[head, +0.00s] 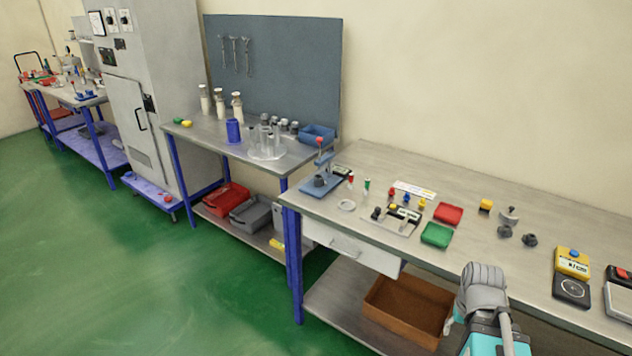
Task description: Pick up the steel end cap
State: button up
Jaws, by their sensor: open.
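A light grey metal piece with a small knob on top (509,215) stands on the right workbench, towards the back. It looks most like the steel end cap, but it is small and I cannot be sure. Two darker grey knobbed pieces sit close in front of it, one at the left (505,231) and one at the right (530,240). Part of my arm, grey and teal, rises at the bottom right before the bench's front edge. I cannot make out my gripper's fingers, and nothing of mine touches these pieces.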

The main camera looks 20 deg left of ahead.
aim_at(318, 179)
jog(key=i, duration=0.95)
